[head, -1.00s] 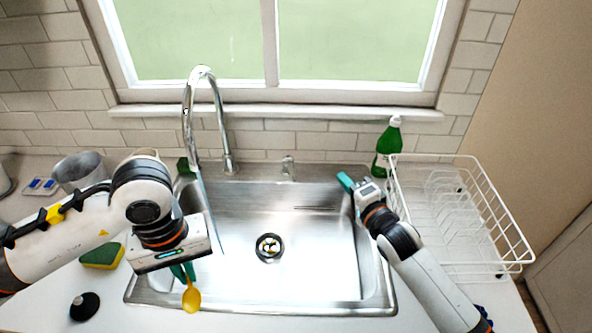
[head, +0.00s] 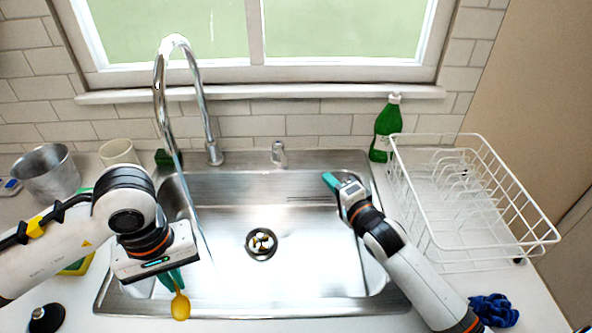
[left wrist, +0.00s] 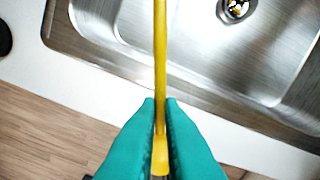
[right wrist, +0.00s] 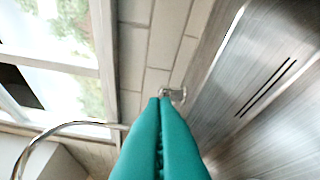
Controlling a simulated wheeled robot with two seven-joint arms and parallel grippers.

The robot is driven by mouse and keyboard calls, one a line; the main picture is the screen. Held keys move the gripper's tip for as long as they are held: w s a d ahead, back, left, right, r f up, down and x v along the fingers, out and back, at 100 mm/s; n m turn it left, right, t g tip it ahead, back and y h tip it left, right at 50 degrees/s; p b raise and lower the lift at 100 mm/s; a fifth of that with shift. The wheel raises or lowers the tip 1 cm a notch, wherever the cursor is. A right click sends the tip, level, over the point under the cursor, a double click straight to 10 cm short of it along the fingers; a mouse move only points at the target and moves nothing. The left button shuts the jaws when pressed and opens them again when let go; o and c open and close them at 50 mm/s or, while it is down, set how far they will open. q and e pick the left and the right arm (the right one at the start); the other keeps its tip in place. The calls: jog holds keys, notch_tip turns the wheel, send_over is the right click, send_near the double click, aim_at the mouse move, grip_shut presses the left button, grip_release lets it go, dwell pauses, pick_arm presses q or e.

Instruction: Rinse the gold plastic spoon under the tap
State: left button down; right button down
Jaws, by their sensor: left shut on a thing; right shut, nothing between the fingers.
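The gold spoon (head: 180,304) is held in my left gripper (head: 172,280), over the front left edge of the sink (head: 330,270). In the left wrist view the spoon's yellow handle (left wrist: 160,60) runs up between the teal fingers (left wrist: 160,125), which are shut on it. The tall chrome tap (head: 160,90) arches at the back left of the sink, and a thin stream of water falls from it into the left part of the basin. The spoon is in front of the stream, apart from it. My right gripper (head: 331,181) is shut and empty above the sink's right back part.
A green bottle (head: 386,130) and white dish rack (head: 470,220) stand right of the sink. A metal pot (head: 48,175), white cup (head: 118,152), sponge (head: 78,267) and black-knobbed item (head: 47,318) are at left. A blue cloth (head: 494,310) lies front right.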

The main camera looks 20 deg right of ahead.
pick_arm(q)
jog(key=shift+r, duration=0.15)
jog(key=shift+r+p, duration=0.65)
jog(key=shift+p, duration=0.15)
pick_arm(e)
send_near(281, 155)
jog(key=w+d, duration=0.4)
jog(key=d, duration=0.1)
pick_arm(q)
jog(key=shift+r+p, duration=0.4)
jog(key=shift+r, duration=0.1)
pick_arm(e)
jog(key=a, duration=0.4)
jog(key=shift+w+f, duration=0.2)
jog(key=shift+w, duration=0.15)
